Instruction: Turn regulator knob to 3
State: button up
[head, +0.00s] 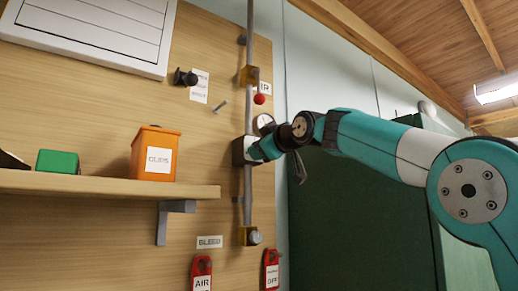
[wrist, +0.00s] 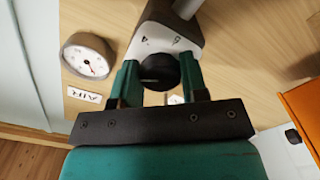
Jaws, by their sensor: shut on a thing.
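The regulator knob (wrist: 160,71) is a black round knob on the front of a pale grey regulator body (wrist: 175,36) in the wrist view. Digits are printed on the body's face around the knob, one looking like a 4; the knob's pointer is hidden. My gripper (wrist: 158,85) has its teal fingers on both sides of the knob and is shut on it. In the head view, my gripper (head: 256,150) is at the regulator body (head: 240,151) on the vertical pipe, and the knob is hidden there. A white round gauge (wrist: 87,57) sits beside the regulator.
A vertical grey pipe (head: 248,205) runs up the wooden board, with a red ball handle (head: 259,99) above and a BLEED label (head: 209,242) below. An orange CLIPS box (head: 156,152) and green block (head: 58,162) stand on the shelf (head: 100,187). Red tags (head: 271,270) hang low.

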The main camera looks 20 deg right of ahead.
jog(key=shift+s+a+r, duration=0.1)
jog(key=shift+s+r, duration=0.1)
jog(key=shift+r, duration=0.15)
jog(key=o, duration=0.9)
jog(key=shift+s+a, duration=0.1)
jog(key=b+v, duration=0.6)
jog(key=v, duration=1.1)
jog(key=shift+f+b, duration=0.2)
jog(key=shift+b, duration=0.2)
